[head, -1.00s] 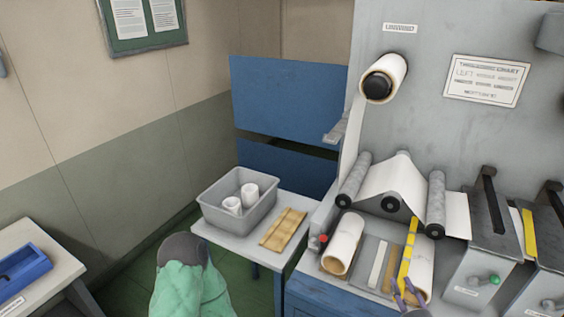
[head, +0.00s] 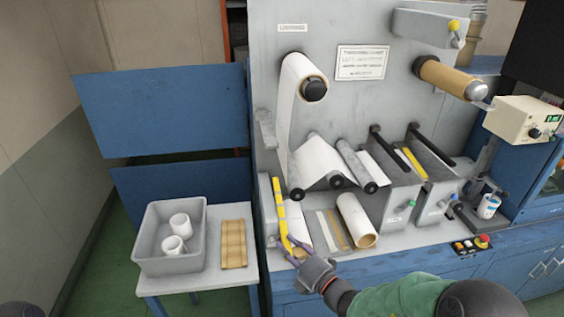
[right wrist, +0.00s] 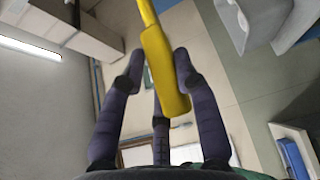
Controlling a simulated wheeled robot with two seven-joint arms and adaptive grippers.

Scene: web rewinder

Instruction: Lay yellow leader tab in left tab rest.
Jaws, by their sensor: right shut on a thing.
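The yellow leader tab (head: 279,200) is a long narrow strip. It stands steeply over the left end of the machine's bench, left of a white roll (head: 298,225). My right gripper (head: 291,246) is shut on its lower end. In the right wrist view the tab (right wrist: 158,55) runs up between the fingers of the gripper (right wrist: 159,68). I cannot pick out the left tab rest for certain; a small grey bracket (head: 266,130) sits on the machine's left edge. My left gripper is not in view.
A second white roll (head: 358,220) and flat strips lie on the bench, right of the tab. Rollers (head: 297,193) with white web stand behind. Grey boxes (head: 397,200) stand further right. A side table with a grey bin (head: 150,245) and a tan board (head: 234,244) is at left.

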